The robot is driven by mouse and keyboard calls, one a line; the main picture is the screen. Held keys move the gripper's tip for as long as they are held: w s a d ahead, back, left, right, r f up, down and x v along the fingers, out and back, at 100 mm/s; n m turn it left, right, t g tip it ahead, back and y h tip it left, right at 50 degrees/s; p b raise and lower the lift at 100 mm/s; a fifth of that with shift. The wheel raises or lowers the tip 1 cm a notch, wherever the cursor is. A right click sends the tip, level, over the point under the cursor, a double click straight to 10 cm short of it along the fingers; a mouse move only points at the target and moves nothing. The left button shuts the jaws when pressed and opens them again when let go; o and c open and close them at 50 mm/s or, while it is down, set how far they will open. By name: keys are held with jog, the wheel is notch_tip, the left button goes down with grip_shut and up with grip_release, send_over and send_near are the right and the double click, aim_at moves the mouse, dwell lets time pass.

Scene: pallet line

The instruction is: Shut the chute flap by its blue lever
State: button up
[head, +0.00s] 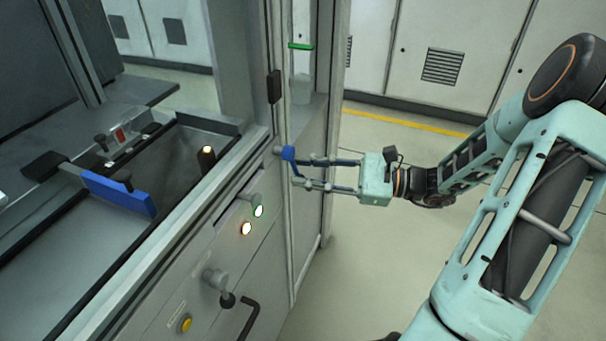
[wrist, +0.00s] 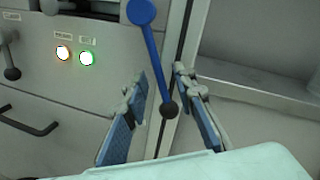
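The blue lever (wrist: 152,55) is on the front of the grey machine, near its right corner. In the wrist view it hangs from a round blue hub and slants down to the right, ending in a black knob (wrist: 169,110). In the head view the lever (head: 288,154) shows at the fingertips, its lower part partly covered. My gripper (head: 302,172) is open, its fingers pointing at the machine. In the wrist view the lever runs through the gap between the fingertips (wrist: 160,82); contact cannot be told. I cannot pick out the chute flap for certain.
Two lit buttons (head: 252,220), a grey knob lever (head: 215,279) and a black handle (head: 249,318) are on the panel left of my gripper. A blue bar (head: 118,192) lies across the machine's top. A post and side panel stand close on the right. Floor beyond is clear.

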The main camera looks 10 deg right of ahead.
jog(key=shift+w+a, duration=0.15)
jog(key=shift+a, duration=0.3)
jog(key=shift+c, duration=0.2)
grip_shut()
